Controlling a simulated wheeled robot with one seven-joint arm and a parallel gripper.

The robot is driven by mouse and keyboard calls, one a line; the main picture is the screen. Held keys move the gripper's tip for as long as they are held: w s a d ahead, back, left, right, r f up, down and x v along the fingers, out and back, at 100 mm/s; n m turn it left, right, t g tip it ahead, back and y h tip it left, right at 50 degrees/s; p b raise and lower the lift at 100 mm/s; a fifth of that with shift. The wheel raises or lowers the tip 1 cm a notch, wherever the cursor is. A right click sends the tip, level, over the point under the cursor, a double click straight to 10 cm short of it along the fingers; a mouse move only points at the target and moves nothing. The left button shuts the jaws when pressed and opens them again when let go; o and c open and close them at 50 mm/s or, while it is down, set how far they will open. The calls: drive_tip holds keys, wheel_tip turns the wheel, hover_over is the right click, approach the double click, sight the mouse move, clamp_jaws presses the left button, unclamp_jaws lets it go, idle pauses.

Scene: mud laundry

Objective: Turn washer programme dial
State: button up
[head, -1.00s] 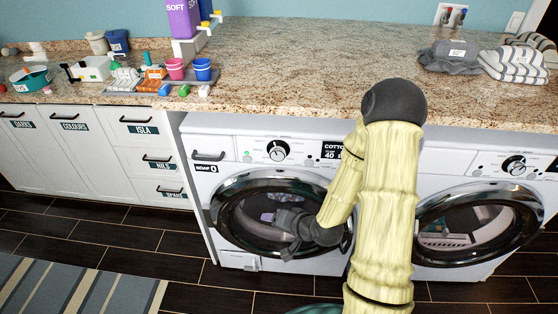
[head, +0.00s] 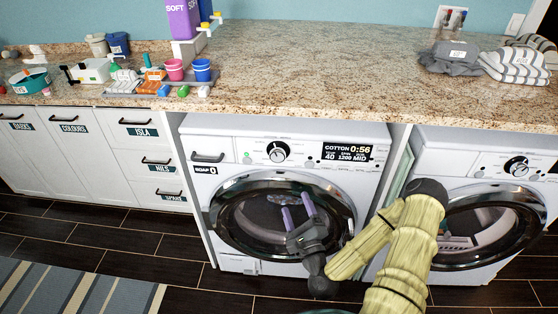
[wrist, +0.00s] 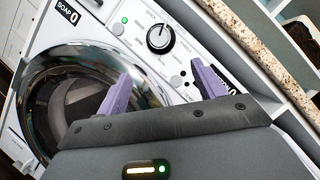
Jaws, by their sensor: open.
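The washer programme dial (head: 278,151) is a round black knob with a light pointer on the white washer's (head: 230,133) top panel. In the wrist view the dial (wrist: 160,39) sits above the gap between my fingers. My gripper (head: 296,210) has purple fingers spread apart and empty. It is in front of the washer's round door, below the dial and apart from it. The wrist view also shows both fingertips (wrist: 160,78). The washer display (head: 346,152) reads COTTON 0:56, 40, 1200, MID.
A second machine with its own dial (head: 517,166) stands to the right. The granite counter (head: 300,75) overhangs above, with detergent, cups and folded towels on it. The soap drawer (head: 207,157) is left of the dial.

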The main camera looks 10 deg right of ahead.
drive_tip(key=shift+w, duration=0.1)
approach(278, 158)
drive_tip(key=x, duration=0.9)
drive_tip(key=shift+w+r+p, duration=0.1)
drive_tip(key=shift+p, duration=0.25)
drive_tip(key=c, duration=1)
